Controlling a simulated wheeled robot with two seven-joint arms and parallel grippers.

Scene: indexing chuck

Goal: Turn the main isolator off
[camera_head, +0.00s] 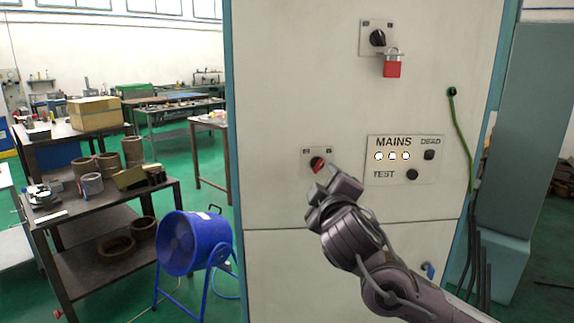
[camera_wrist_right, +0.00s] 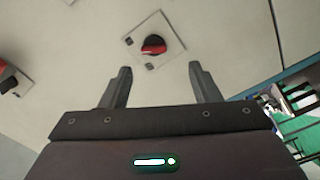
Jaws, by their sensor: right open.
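A red rotary knob on a small pale plate (camera_head: 317,164) is on the cabinet front, left of the MAINS panel. In the right wrist view the red knob (camera_wrist_right: 153,45) lies ahead of the fingertips, its grip tilted slightly. My right gripper (camera_head: 328,180) is just below and right of it in the head view. Its fingers stand apart and empty in the wrist view (camera_wrist_right: 160,76), not around the knob. A second, black rotary switch (camera_head: 377,38) is higher up, with a red padlock (camera_head: 393,66) hanging below it. Plate markings are too small to read. My left gripper is out of view.
A green cable (camera_head: 461,135) runs down the cabinet's right side. A blue fan (camera_head: 190,243) and a workbench (camera_head: 75,150) stand left.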

